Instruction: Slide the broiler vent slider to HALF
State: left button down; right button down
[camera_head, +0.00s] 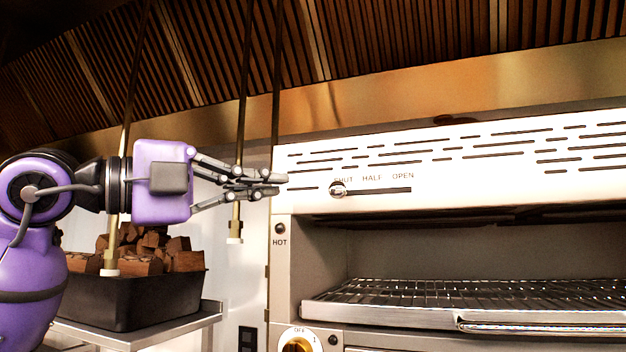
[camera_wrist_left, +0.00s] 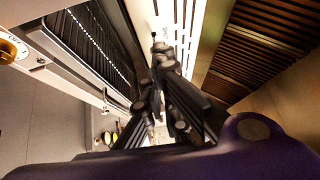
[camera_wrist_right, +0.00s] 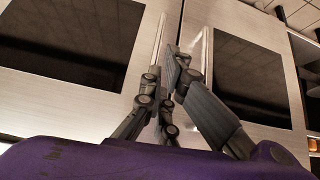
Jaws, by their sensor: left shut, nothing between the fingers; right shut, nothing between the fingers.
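The broiler vent slider knob (camera_head: 338,189) sits at the left end of its dark slot, under the label SHUT. The slot (camera_head: 385,190) runs right past HALF (camera_head: 372,177) to OPEN (camera_head: 403,176) on the broiler's white front panel (camera_head: 440,160). My left gripper (camera_head: 284,183) is shut and empty. In the head view its fingertips point right and end left of the knob, with a gap between. The left wrist view shows its shut fingers (camera_wrist_left: 162,50) close to the knob. My right gripper (camera_wrist_right: 175,55) is shut and empty, before pale panels, out of the head view.
The broiler opening with a wire rack (camera_head: 450,295) lies below the panel. A brass knob (camera_head: 297,346) is at the lower left. A black bin of wood chunks (camera_head: 150,300) stands on a steel shelf at left. Thin brass rods (camera_head: 236,215) hang behind my left gripper.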

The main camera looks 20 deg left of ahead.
aim_at(331, 187)
pick_arm(q)
jog(key=x, duration=0.4)
jog(key=p+x, duration=0.1)
jog(key=x, duration=0.3)
jog(key=shift+s+r+p, duration=0.15)
jog(key=shift+r+p, duration=0.05)
jog(key=shift+p, duration=0.1)
jog(key=shift+w+d, duration=0.2)
jog(key=shift+w, duration=0.1)
jog(key=shift+w+d+f, duration=0.1)
jog(key=shift+w+d, duration=0.05)
